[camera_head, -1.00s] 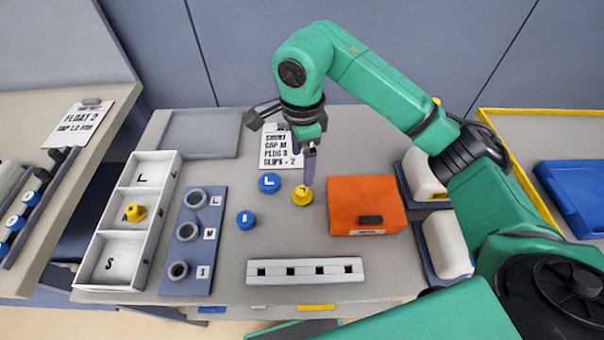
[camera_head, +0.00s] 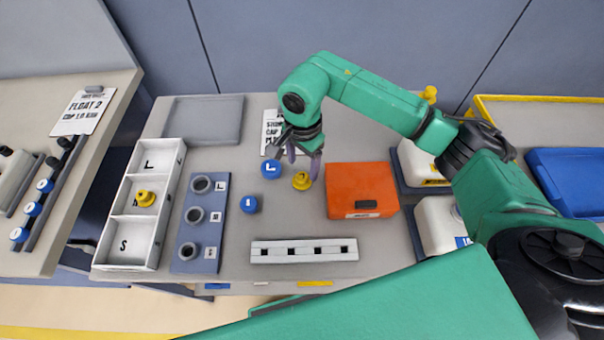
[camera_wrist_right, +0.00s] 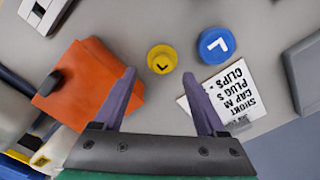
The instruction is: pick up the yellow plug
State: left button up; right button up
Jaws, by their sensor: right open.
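A yellow plug (camera_head: 302,181) stands on the grey table between a blue cap marked L (camera_head: 271,169) and the orange box. In the right wrist view the yellow plug (camera_wrist_right: 162,60) lies beyond the fingertips, roughly centred between them and beside the blue L cap (camera_wrist_right: 216,45). My right gripper (camera_head: 304,172) is open and empty, with its fingers pointing down just above and behind the plug. Its two purple fingers (camera_wrist_right: 160,82) are spread apart in the wrist view. Another yellow plug (camera_head: 146,198) sits in the middle compartment of the white tray. My left gripper does not show.
The orange box (camera_head: 362,190) stands close right of the plug. A second blue cap (camera_head: 249,204) is at left front. A slotted white rail (camera_head: 304,251) lies in front. A blue-grey block with rings (camera_head: 202,225) and a white tray (camera_head: 107,250) are further left.

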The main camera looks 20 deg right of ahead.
aim_at(302, 176)
notch_tip(302, 176, down, 4)
jog(key=shift+w+f+p, duration=0.15)
jog(key=shift+p, duration=1.05)
jog(key=shift+w+f, duration=0.1)
jog(key=shift+f, duration=0.35)
grip_shut()
jog(key=shift+r, duration=0.15)
